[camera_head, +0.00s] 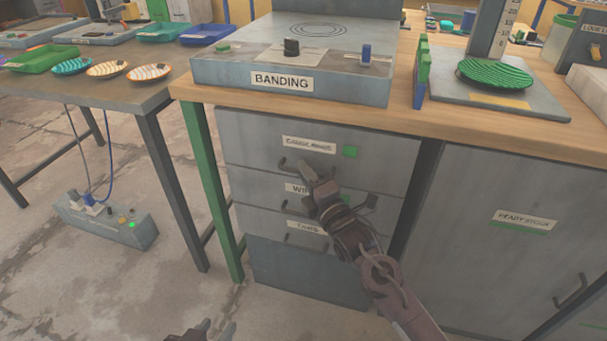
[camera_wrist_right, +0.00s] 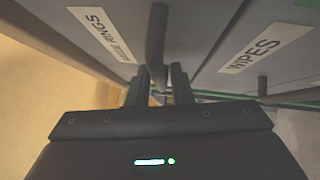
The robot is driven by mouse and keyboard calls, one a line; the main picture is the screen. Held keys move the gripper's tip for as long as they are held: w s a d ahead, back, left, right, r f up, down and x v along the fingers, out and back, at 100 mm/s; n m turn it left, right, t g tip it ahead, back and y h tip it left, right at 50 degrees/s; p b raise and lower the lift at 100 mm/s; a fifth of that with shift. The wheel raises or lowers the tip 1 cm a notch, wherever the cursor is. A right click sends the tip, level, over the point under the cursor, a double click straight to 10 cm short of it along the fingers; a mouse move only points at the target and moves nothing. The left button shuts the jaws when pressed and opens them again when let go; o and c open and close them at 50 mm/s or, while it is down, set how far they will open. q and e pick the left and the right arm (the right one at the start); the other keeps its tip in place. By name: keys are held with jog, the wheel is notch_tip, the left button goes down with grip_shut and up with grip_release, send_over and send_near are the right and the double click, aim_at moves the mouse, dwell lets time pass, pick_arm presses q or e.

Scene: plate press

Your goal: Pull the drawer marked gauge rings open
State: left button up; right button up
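The grey gauge rings drawer (camera_head: 250,150) is the top one under the bench. Its front looks flush with the cabinet in the head view. Its label (camera_head: 308,144) also shows in the right wrist view, and a green square (camera_head: 350,151) is beside it. My right gripper (camera_head: 312,172) is at this drawer's dark bar handle (camera_head: 290,163). In the right wrist view the handle (camera_wrist_right: 157,40) runs between the two close-set fingers (camera_wrist_right: 160,85), and they look shut on it. My left gripper (camera_head: 214,331) is low at the bottom edge, empty, its fingertips apart.
The wipes drawer (camera_wrist_right: 250,42) and another drawer (camera_head: 305,227) are below, with their own handles. A banding unit (camera_head: 290,75) stands on the bench above. A ready stock cabinet (camera_head: 500,240) is at right.

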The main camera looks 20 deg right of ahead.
jog(key=shift+w+a, duration=0.1)
jog(key=shift+w, duration=0.3)
pick_arm(q)
jog(key=shift+w+d+r, duration=0.1)
jog(key=shift+w+r, duration=0.2)
jog(key=shift+r, duration=0.1)
jog(key=shift+t, duration=0.3)
pick_arm(e)
jog(key=shift+c, duration=0.3)
grip_shut()
jog(key=shift+s, duration=0.1)
